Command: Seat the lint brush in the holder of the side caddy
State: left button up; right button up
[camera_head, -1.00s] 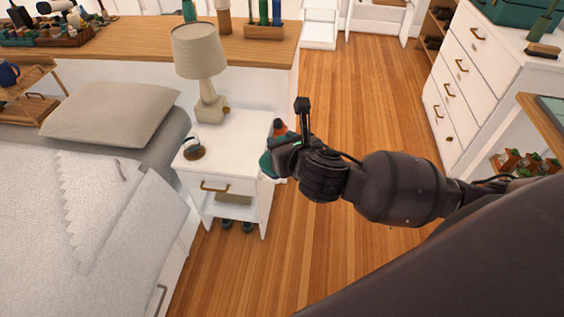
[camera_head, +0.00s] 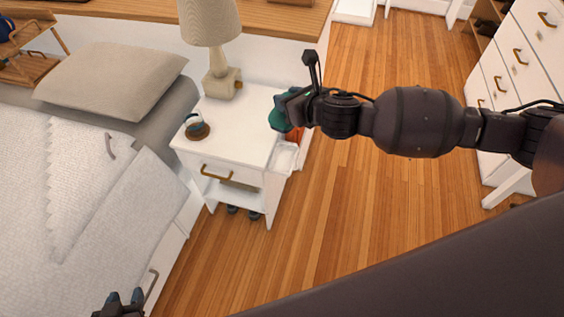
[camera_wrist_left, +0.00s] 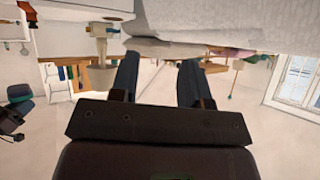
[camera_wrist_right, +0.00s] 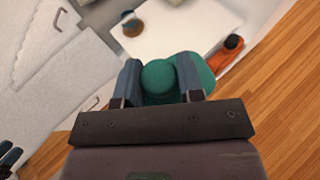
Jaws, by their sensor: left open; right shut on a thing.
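The teal lint brush (camera_head: 277,118) is in my right gripper (camera_head: 287,108), above the right edge of the white nightstand. In the right wrist view the brush's round knob (camera_wrist_right: 158,76) sits between the fingers, with its wider teal part (camera_wrist_right: 195,70) below. The white side caddy (camera_head: 285,158) hangs on the nightstand's right side, partly hidden by the gripper and brush. I cannot make out its holder clearly. An orange thing (camera_wrist_right: 230,44) is at the caddy. My left gripper (camera_head: 122,300) is open and empty by the bed, low in the head view.
On the nightstand (camera_head: 240,130) stand a lamp (camera_head: 220,75) and a small round brown-based object (camera_head: 197,128). The bed (camera_head: 80,220) fills the left. White drawers (camera_head: 515,60) stand at right. The wooden floor (camera_head: 350,220) between is clear.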

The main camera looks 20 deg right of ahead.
jog(key=w+d+f+n+g+y+b, duration=0.1)
jog(key=w+d+f+n+y+b, duration=0.15)
jog(key=w+f+b, duration=0.45)
jog(key=f+b, duration=0.1)
jog(key=f, duration=0.5)
jog(key=w+f+b, duration=0.1)
jog(key=f+b, duration=0.1)
jog(key=f, duration=0.5)
jog(key=w+f+b, duration=0.1)
jog(key=f, duration=0.5)
jog(key=shift+a+f, duration=0.3)
jog(key=shift+f, duration=0.1)
notch_tip(320, 180, down, 3)
jog(key=shift+s+r+b, duration=0.1)
jog(key=shift+s+b, duration=0.05)
jog(key=shift+b, duration=0.6)
jog(key=shift+f, duration=0.5)
jog(key=shift+r, duration=0.2)
jog(key=shift+f, duration=0.15)
pick_arm(q)
notch_tip(320, 180, down, 12)
jog(key=s+m+g, duration=0.1)
jog(key=shift+d+r, duration=0.25)
jog(key=shift+d, duration=0.1)
pick_arm(e)
jog(key=o, duration=1)
jog(key=shift+c, duration=0.2)
